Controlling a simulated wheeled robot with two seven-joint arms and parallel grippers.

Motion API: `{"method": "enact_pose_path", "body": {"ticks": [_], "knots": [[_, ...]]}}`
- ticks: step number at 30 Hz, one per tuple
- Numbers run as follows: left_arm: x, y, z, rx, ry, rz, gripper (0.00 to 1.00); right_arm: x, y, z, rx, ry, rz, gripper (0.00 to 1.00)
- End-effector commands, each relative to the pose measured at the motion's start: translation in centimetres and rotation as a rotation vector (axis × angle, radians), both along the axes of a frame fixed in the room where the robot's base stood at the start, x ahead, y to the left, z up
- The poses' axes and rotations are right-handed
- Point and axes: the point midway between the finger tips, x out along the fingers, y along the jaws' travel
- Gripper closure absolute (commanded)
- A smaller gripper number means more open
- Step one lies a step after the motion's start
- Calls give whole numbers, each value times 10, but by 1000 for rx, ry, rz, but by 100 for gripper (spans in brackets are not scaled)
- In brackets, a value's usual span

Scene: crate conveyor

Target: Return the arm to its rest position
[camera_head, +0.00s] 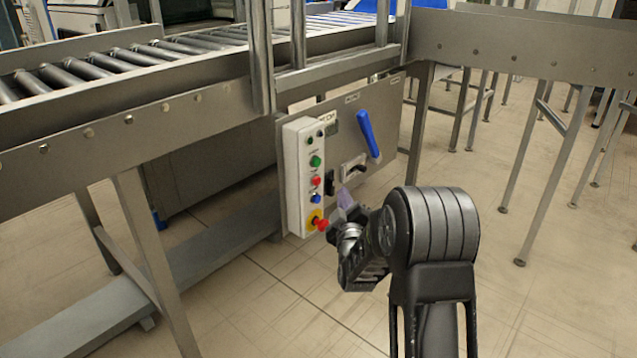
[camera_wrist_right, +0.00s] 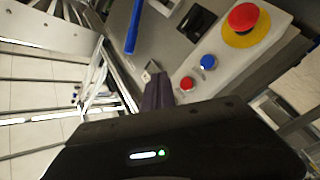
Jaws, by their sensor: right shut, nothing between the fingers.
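My right arm comes in from the bottom right of the head view, and its gripper (camera_head: 346,200) is in front of the control panel. The fingers are shut and hold nothing. In the right wrist view the gripper's purple-grey fingers (camera_wrist_right: 158,92) show near the middle, in front of the panel's lower part. The white control box (camera_head: 303,180) carries green, red and blue buttons and a red emergency stop (camera_head: 321,224) on a yellow ring. The gripper is just right of the emergency stop; whether they touch is unclear. My left gripper is not in view.
A blue lever (camera_head: 368,134) stands on the grey panel right of the box; it also shows in the wrist view (camera_wrist_right: 133,30). The roller conveyor (camera_head: 130,60) runs above. Metal legs (camera_head: 545,180) stand at the right. The floor (camera_head: 560,300) at lower right is clear.

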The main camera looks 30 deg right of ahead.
Motion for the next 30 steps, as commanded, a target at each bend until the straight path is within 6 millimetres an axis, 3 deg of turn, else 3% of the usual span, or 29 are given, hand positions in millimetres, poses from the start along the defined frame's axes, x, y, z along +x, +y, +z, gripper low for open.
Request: {"method": "enact_pose_path", "body": {"ticks": [16,20,23,26,30], "knots": [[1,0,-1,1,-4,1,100,0,0,0,3,-1,0,100],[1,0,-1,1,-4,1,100,1,1,-9,91,-10,9,100],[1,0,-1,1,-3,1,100,-1,13,-41,272,21,28,100],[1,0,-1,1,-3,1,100,-5,47,-91,472,97,53,100],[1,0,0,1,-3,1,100,-28,112,-176,754,259,59,100]]}}
